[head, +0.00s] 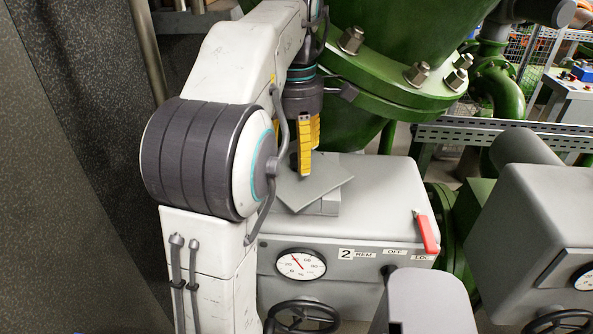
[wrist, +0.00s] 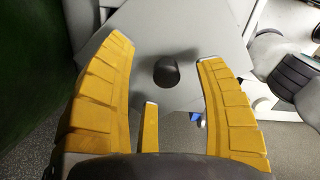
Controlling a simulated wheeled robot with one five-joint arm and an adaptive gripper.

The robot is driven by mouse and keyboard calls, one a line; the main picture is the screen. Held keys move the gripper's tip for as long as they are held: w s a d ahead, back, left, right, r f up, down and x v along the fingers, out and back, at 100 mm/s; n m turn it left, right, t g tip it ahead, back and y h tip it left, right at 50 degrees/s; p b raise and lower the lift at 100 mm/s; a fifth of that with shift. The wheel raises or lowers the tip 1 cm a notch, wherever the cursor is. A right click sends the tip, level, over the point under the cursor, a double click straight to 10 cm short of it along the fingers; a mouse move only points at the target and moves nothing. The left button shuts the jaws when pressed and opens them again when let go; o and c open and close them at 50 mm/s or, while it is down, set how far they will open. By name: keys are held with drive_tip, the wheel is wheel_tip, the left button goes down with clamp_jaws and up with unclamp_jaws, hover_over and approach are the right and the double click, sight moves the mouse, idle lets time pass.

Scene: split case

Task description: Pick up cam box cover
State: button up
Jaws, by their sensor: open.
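The cam box cover (head: 318,187) is a flat grey plate. In the head view it sits turned at an angle over a grey block on top of the grey cam box (head: 375,190). In the wrist view the cover (wrist: 185,35) has a round dark knob (wrist: 167,72) near its middle. My gripper (head: 304,170) points down over the cover, its yellow fingers partly hiding it. In the wrist view my gripper (wrist: 165,50) is open, with fingers on both sides of the knob and visible gaps. I cannot tell whether the fingertips touch the plate.
The box front carries a dial gauge (head: 300,264) and a red lever (head: 427,232). A large green flanged pipe (head: 395,85) with bolts rises close behind my gripper. A second grey housing (head: 535,230) stands to the right. A dark panel (head: 60,180) is at the left.

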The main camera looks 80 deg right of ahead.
drive_tip(key=shift+f, duration=0.95)
drive_tip(key=shift+c, duration=0.2)
clamp_jaws()
